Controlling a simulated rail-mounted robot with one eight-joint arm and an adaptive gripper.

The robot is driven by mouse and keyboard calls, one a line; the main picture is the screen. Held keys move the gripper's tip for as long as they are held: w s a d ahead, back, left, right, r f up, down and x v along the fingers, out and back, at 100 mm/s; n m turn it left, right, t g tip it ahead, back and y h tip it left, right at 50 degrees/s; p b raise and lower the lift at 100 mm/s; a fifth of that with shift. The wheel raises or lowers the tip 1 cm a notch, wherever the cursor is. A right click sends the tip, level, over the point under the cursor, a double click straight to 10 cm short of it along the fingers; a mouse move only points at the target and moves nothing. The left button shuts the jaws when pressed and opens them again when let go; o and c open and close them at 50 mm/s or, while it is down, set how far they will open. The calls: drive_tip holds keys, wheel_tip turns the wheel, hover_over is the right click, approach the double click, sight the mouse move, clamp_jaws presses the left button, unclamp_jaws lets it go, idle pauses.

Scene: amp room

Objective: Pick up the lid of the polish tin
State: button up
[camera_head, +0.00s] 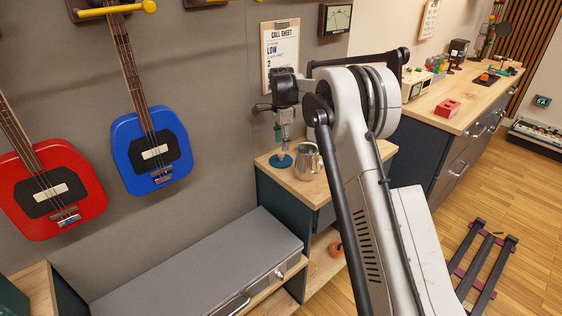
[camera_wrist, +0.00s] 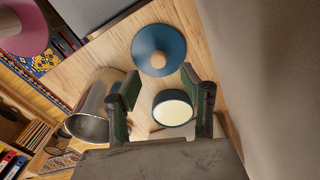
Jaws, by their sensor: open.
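The lid of the polish tin is a round blue disc with a small tan knob; it lies on the wooden top in the wrist view (camera_wrist: 143,41) and shows in the head view (camera_head: 275,161). The open tin (camera_wrist: 173,110), dark-rimmed with cream-coloured contents, sits just below the lid in the wrist view, between my fingers. My gripper (camera_wrist: 161,76) is open and empty, fingers pointing down at the top, with the lid just beyond the fingertips in the wrist view. In the head view my gripper (camera_head: 284,146) is above the lid. The tin is not clear there.
A metal pitcher (camera_head: 307,162) stands close to the lid and tin; in the wrist view it (camera_wrist: 92,108) is beside my left finger. A grey wall (camera_wrist: 275,70) runs along the right of the wrist view. Bare wood (camera_wrist: 105,52) shows left of the lid.

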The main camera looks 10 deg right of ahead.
sight(282, 153)
drive_tip(key=shift+s+f, duration=0.1)
drive_tip(key=shift+f, duration=2.85)
clamp_jaws()
